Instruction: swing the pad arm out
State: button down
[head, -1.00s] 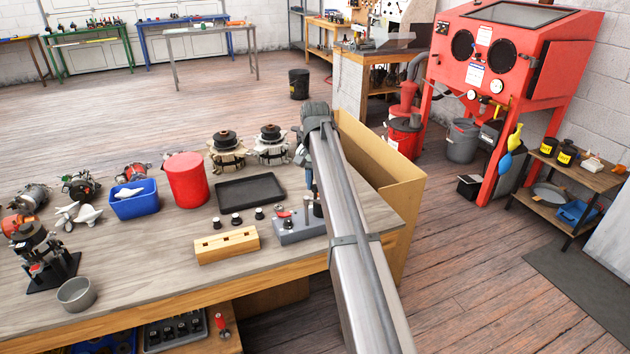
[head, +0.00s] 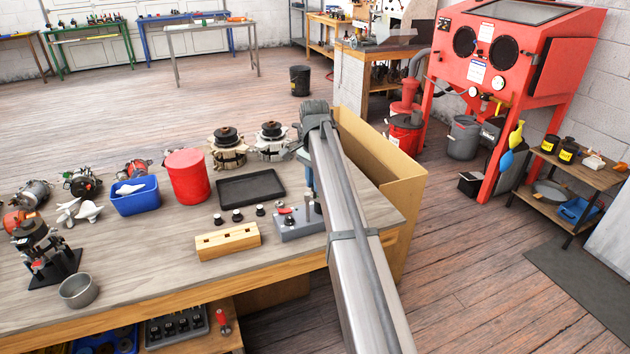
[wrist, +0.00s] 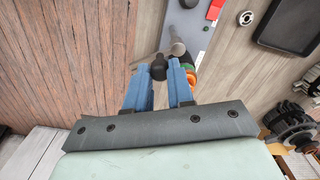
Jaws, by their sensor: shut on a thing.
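A grey fixture block (head: 298,226) stands near the bench's right end, with a red knob and upright posts on it. Its grey plate also shows at the top of the wrist view (wrist: 184,25). In the wrist view my gripper (wrist: 158,74) has its two blue fingers on either side of a black knob (wrist: 158,64), shut on it. A metal rod (wrist: 176,44) runs beside the knob; I take these for the pad arm. Orange and green round parts show behind the right finger. In the head view my arm hides the fingertips and the knob.
A black tray (head: 251,187), a wooden block (head: 227,242) and several small black-topped parts lie left of the fixture. A red canister (head: 187,177) and a blue bin (head: 135,196) stand farther left. A tan panel (head: 385,165) rises at the bench's right edge.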

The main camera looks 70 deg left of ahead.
dwell(0.3)
jog(key=c, duration=1)
grip_release()
jog(key=shift+r, duration=0.1)
notch_tip(320, 180, up, 14)
jog(key=shift+f, duration=0.15)
